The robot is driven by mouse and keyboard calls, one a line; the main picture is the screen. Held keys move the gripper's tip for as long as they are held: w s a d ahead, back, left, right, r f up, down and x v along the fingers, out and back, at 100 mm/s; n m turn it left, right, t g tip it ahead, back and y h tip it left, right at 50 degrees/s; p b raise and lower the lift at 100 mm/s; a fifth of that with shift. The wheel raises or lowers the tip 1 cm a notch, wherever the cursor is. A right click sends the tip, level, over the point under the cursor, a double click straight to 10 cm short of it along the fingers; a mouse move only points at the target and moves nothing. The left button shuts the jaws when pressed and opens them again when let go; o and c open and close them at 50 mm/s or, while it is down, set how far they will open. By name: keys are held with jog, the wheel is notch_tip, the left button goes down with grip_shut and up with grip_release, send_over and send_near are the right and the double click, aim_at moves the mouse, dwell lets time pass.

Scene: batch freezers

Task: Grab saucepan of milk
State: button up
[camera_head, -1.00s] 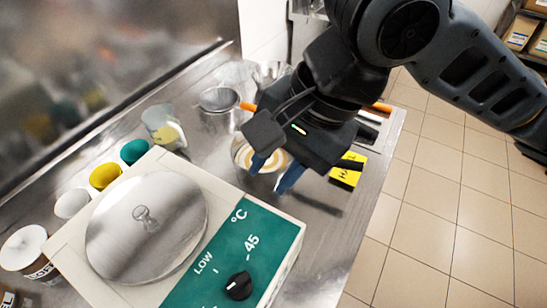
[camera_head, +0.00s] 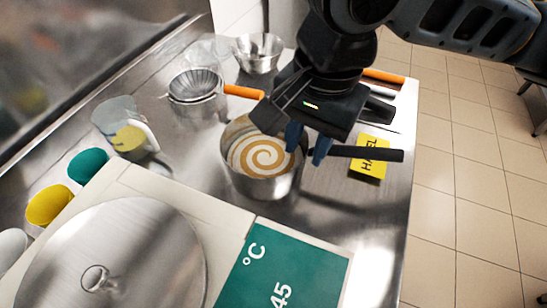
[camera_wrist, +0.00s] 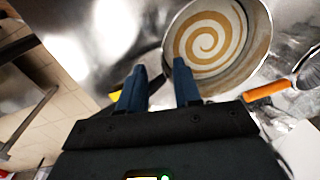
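The saucepan (camera_head: 262,188) stands on the steel counter, holding a cream liquid with a tan swirl (camera_head: 262,155). Its dark handle (camera_head: 370,153) points right. In the wrist view the saucepan (camera_wrist: 259,55) is at the upper right, just beyond the fingertips. My gripper (camera_head: 305,155) is open, pointing down at the pan's right side where the handle joins. Its blue fingers also show in the wrist view (camera_wrist: 158,75), apart, with a dark piece of handle seen between them. I cannot tell whether they touch it.
A yellow label card (camera_head: 368,168) lies by the handle. A strainer (camera_head: 195,86) with an orange handle, a metal bowl (camera_head: 258,60) and a clear jug (camera_head: 120,125) stand behind. A batch freezer with a round lid (camera_head: 120,260) fills the front left.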

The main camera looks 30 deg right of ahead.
aim_at(296, 183)
jog(key=shift+w+f, duration=0.3)
jog(key=shift+f, duration=0.5)
jog(key=shift+w+d+f+b, duration=0.1)
jog(key=shift+w+f+b, duration=0.1)
jog(key=shift+f, duration=1.55)
jog(key=shift+w+f+b, duration=0.1)
jog(key=shift+f+b, duration=0.1)
jog(key=shift+f, duration=1.55)
jog(key=shift+c, duration=0.4)
grip_shut()
